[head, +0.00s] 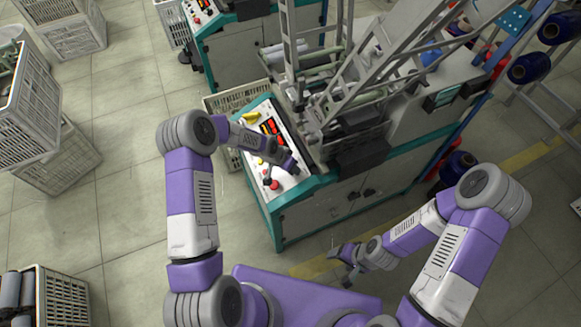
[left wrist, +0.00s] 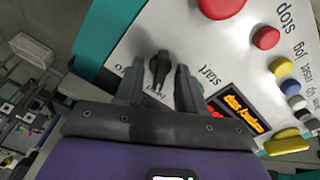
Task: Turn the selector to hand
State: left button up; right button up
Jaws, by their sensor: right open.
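The selector (left wrist: 159,70) is a small black knob on the white control panel (left wrist: 215,45), seen in the left wrist view. Printed words stand around it, partly hidden; "start" reads on its right. My left gripper has its two fingers (left wrist: 158,88) apart, one on each side of the knob, with a gap to it on both sides. In the head view this gripper (head: 291,166) is low over the front end of the panel and hides the knob. My right gripper (head: 343,265) is open and empty, low in front of the machine.
A red mushroom button (left wrist: 222,6), several coloured buttons and a lit display (left wrist: 240,112) share the panel. The machine's metal frame (head: 345,90) rises behind it. Grey crates (head: 25,115) stand at the left, with clear floor between.

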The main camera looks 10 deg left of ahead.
pick_arm(q)
jog(key=shift+r, duration=0.1)
jog(key=p+v, duration=0.1)
jog(key=v, duration=0.6)
jog(key=shift+a+r, duration=0.1)
jog(key=shift+a, duration=0.05)
dwell(0.4)
jog(key=s+d+f+n+g, duration=0.1)
jog(key=s+d+f+n, duration=0.1)
jog(key=s, duration=0.6)
jog(key=s+d+f+n, duration=0.2)
jog(key=s+f, duration=0.2)
jog(key=s, duration=0.5)
jog(key=s+d+f+n+g, duration=0.1)
jog(key=s+d+f+n, duration=0.1)
jog(key=s, duration=0.6)
jog(key=shift+s+d+f+n+g, duration=0.2)
jog(key=shift+d+f+n+g, duration=0.1)
jog(key=shift+f+n, duration=0.2)
